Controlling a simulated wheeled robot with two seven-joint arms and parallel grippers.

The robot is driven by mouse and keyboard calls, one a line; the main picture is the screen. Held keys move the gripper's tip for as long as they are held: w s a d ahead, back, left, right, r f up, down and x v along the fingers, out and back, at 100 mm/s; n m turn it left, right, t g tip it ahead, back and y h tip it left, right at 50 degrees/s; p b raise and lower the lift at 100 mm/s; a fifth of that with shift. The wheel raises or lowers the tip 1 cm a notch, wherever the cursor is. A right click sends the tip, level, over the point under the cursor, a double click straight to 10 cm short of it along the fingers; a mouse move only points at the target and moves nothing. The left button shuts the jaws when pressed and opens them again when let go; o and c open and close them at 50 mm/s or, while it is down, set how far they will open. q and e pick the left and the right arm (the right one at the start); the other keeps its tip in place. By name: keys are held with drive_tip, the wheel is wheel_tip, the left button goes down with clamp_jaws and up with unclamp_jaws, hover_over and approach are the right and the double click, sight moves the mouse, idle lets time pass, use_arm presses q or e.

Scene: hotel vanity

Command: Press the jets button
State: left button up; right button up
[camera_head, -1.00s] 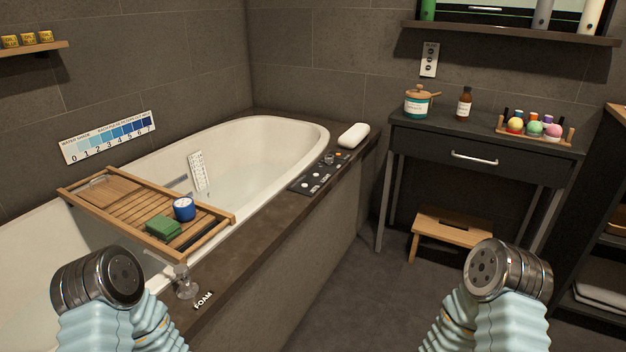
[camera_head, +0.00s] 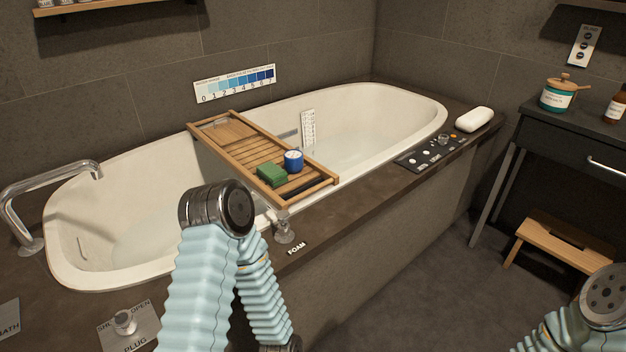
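A dark control panel (camera_head: 404,163) with several small round buttons and a knob lies on the right part of the bathtub's front ledge. Its white labels are too small to read, so I cannot tell which button is the jets button. A pale wall plate (camera_head: 590,32) with dark round controls is at the upper right; its lettering is also unreadable. My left arm rises at the lower middle, in front of the tub and left of the panel. Part of my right arm shows at the lower right corner. No fingers of either gripper show.
A wooden tray (camera_head: 243,146) spans the white tub (camera_head: 135,185), holding a green block (camera_head: 272,174) and a blue cup (camera_head: 293,161). A knob (camera_head: 284,231) stands by the FOAM label. A white pillow (camera_head: 474,119) lies beyond the panel. A wooden stool (camera_head: 560,247) stands right; floor between is clear.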

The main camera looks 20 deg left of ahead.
clamp_jaws()
idle(0.3)
idle(1.6)
